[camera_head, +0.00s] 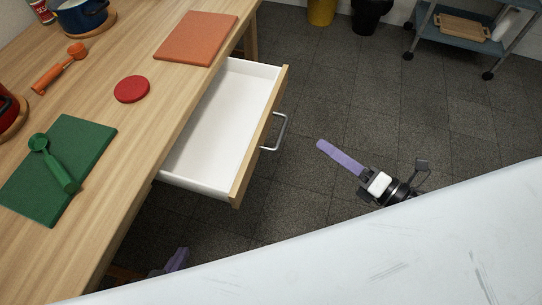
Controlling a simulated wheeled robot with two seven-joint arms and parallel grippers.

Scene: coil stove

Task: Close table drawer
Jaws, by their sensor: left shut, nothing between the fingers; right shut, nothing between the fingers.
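The table drawer (224,128) is pulled well out from the wooden table (120,215). Its inside is white and empty, and its front panel (258,140) is light wood with a metal bar handle (280,133). My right gripper (323,146) has purple fingers and is shut and empty. It is to the right of the handle, pointing toward it, with a gap between them. My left gripper (178,260) is shut and shows only as a purple piece below the drawer's near corner in the picture. The rest of it is hidden.
On the tabletop are an orange board (196,38), a red disc (131,89), a green board (85,140) with a green spoon (52,163), an orange ladle (60,68) and a blue pot (80,15). A wheeled cart (455,38) stands at the upper right. The floor right of the drawer is clear.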

